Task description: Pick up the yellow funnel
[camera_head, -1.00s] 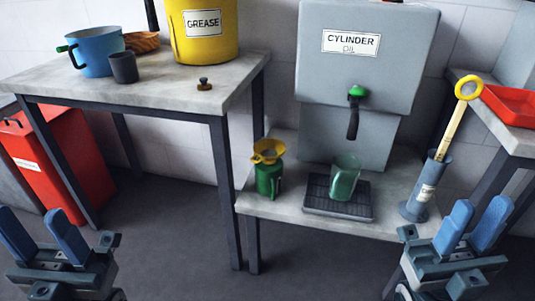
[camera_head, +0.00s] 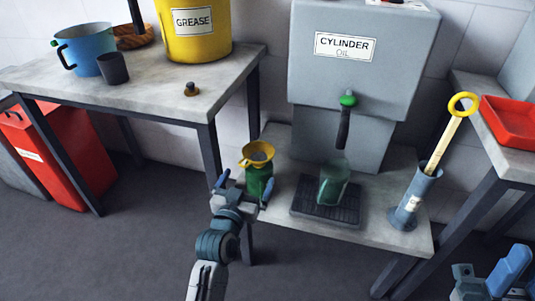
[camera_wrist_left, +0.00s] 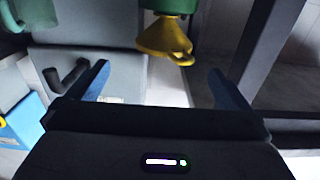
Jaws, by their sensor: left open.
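The yellow funnel (camera_head: 258,156) sits in the top of a green can (camera_head: 259,181) at the left end of the low shelf. My left gripper (camera_head: 245,183) is open, in front of the can and a little below the funnel, its fingers spread to either side of the can in the picture. The left wrist view shows the funnel (camera_wrist_left: 168,40) upside down against the can (camera_wrist_left: 168,5), beyond and between the two open fingers; nothing is held. My right gripper (camera_head: 520,276) is cut off at the lower right corner, its fingers apart.
A green glass jug (camera_head: 333,184) stands on a dark drip tray (camera_head: 325,213) under the cylinder oil tank (camera_head: 355,60). A grey cylinder with a yellow-ringed dipstick (camera_head: 415,198) stands to its right. The taller table (camera_head: 160,88) with a grease bucket (camera_head: 196,45) is at left.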

